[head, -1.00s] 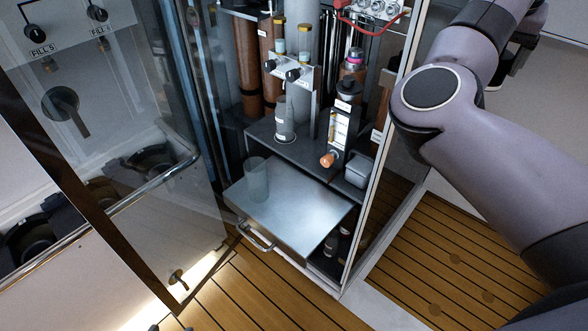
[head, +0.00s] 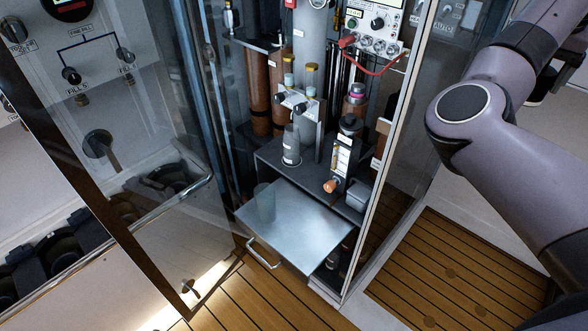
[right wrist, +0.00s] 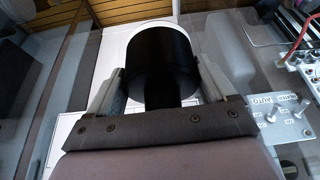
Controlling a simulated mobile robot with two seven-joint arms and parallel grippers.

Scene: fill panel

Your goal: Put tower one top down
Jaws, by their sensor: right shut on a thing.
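In the right wrist view my right gripper (right wrist: 160,78) is shut on a black cylinder (right wrist: 163,55), one finger on each side of it. The cylinder may be the tower one top; no label on it shows. In the head view my right arm comes in from the right, but its gripper and the held cylinder are not visible there. A flat metal tray (head: 290,222) with a handle sticks out of the open cabinet. My left gripper is in neither view.
The cabinet holds brown columns (head: 258,90), a grey bottle (head: 291,146) and a black-capped device (head: 343,155) on a dark shelf. A glass door (head: 150,180) stands open at the left. Wooden slatted floor (head: 450,270) is clear at the lower right.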

